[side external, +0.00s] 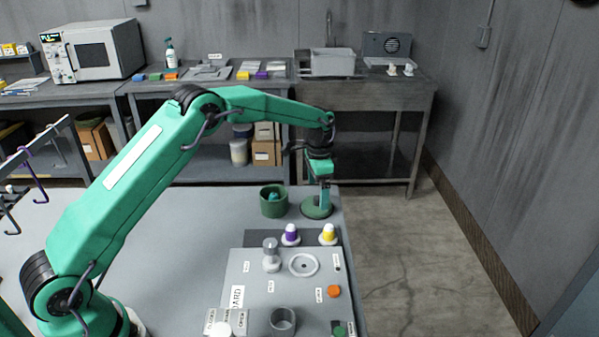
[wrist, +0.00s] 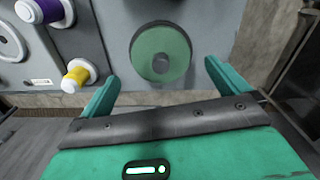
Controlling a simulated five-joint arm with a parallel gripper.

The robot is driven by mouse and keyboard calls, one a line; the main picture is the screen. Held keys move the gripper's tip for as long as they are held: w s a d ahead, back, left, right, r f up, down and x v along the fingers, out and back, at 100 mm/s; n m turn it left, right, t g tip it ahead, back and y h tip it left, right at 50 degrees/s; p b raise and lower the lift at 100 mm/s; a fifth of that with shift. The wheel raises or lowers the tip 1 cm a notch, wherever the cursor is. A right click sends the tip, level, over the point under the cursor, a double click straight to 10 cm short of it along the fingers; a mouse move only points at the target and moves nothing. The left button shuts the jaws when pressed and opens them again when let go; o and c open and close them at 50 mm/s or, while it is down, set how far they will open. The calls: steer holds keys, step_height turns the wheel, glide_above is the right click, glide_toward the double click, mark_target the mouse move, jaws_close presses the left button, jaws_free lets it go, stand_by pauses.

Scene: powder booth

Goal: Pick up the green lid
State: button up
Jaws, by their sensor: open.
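The green lid (side external: 311,211) lies flat near the right edge of the table in the side view. In the wrist view the lid (wrist: 147,46) is a round green disc with a small grey knob. My gripper (side external: 324,198) is right above the lid in the side view. In the wrist view my gripper (wrist: 161,80) is open, its two green fingers spread wide with nothing between them. The lid shows ahead of the gap between the fingers. Whether a finger touches the lid, I cannot tell.
A green pot (side external: 273,206) with something teal inside stands left of the lid. Purple (side external: 291,235) and yellow (side external: 328,233) capped pieces stand in front. A grey panel (side external: 245,268) holds several small parts. The table's right edge is close to the lid.

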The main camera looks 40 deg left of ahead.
mark_target(317, 197)
steer(key=shift+f, duration=1.95)
steer(key=shift+c, duration=0.4)
steer(key=c, duration=0.8)
steer(key=shift+r, duration=0.1)
steer(key=shift+r, duration=0.7)
steer(key=r, duration=0.3)
steer(key=shift+s+d, duration=0.15)
steer(key=shift+d, duration=0.2)
steer(key=s+d+r, duration=0.2)
steer(key=d, duration=0.1)
steer(key=s+d+r, duration=0.1)
steer(key=d+r, duration=0.1)
steer(key=d, duration=0.1)
steer(key=s+d+r, duration=0.2)
steer(key=d, duration=0.1)
steer(key=shift+s+d+r, duration=0.15)
steer(key=shift+s+r, duration=0.1)
steer(key=shift+s, duration=0.05)
